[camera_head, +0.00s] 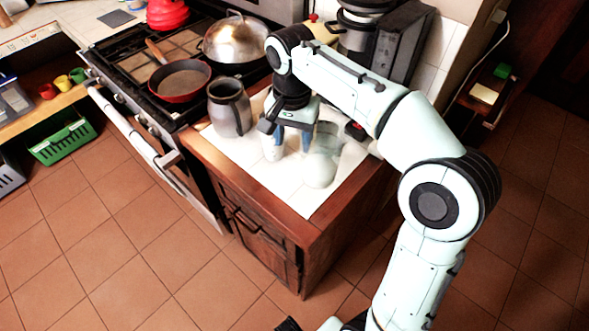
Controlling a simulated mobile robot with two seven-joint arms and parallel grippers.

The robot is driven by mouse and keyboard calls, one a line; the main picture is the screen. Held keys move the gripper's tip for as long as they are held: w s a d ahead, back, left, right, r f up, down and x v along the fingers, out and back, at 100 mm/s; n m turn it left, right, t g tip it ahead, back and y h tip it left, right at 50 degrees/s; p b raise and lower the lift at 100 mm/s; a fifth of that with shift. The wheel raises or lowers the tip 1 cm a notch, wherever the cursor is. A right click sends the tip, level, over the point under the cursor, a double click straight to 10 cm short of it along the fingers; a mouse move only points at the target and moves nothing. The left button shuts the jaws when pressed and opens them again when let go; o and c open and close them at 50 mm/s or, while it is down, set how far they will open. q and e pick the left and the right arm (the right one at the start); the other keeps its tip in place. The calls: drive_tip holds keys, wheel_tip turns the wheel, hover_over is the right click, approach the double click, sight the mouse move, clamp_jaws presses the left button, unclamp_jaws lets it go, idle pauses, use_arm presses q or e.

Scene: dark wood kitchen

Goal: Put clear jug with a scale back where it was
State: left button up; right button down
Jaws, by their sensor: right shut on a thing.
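The clear jug with a scale (320,168) is see-through and pale, and it stands out little against the white tiled counter top. It looks upright, on or just above the tiles; I cannot tell which. My right gripper (289,142) points down at the jug's left side and is shut on it. The exact grip spot, probably at the handle, is hard to make out, and the scale marks cannot be read. My left gripper is not in view.
A grey metal pitcher (230,108) stands close left of my right gripper. The stove behind holds a red-rimmed pan (181,80) and a lidded pan (236,40). A dark appliance (400,45) stands at the counter's back. Bare tiles (305,200) lie at the front corner.

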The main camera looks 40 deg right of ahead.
sight(293, 158)
wheel_tip(293, 158, down, 9)
drive_tip(key=shift+w+f+b, duration=0.1)
drive_tip(key=shift+b, duration=0.65)
drive_tip(key=shift+f, duration=0.2)
drive_tip(key=shift+c, duration=2)
unclamp_jaws()
drive_tip(key=shift+r, duration=0.1)
wheel_tip(293, 158, up, 12)
drive_tip(key=p, duration=0.2)
drive_tip(key=shift+a+r+p, duration=0.1)
drive_tip(key=shift+r+p, duration=0.05)
drive_tip(key=shift+p, duration=0.2)
